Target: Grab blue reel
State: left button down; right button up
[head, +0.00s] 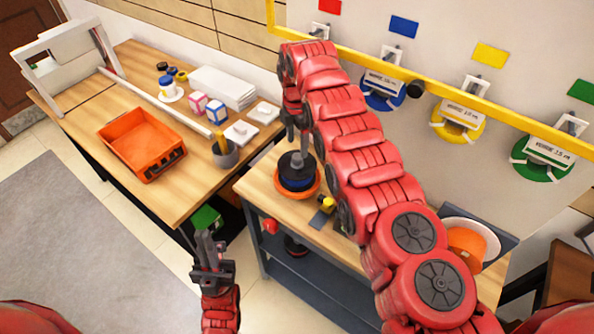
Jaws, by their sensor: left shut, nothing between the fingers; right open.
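A blue reel (383,98) hangs on the wall panel under a blue square, with a white label across it. It is partly hidden by its label and bracket. A second round item, dark blue and black with a grey knob (298,180), sits in an orange dish on the right workbench; I cannot tell whether it is a reel. My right gripper (297,138) points down just above that knob, open; I cannot tell whether it touches it. My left gripper (206,238) is low in front of the benches, shut and empty, away from both blue things.
A yellow reel (437,125) and a green reel (519,156) hang to the right of the blue one. A yellow rail (440,91) crosses the panel. An orange crate (112,132), boxes and a cup (226,158) stand on the left table. Floor is clear at lower left.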

aim_at(297, 156)
jog(key=shift+f, duration=0.25)
notch_tip(297, 156, down, 3)
jog(key=shift+s+f+p, duration=0.1)
jog(key=shift+p, duration=0.4)
jog(key=shift+f, duration=0.4)
grip_shut()
dwell(0.6)
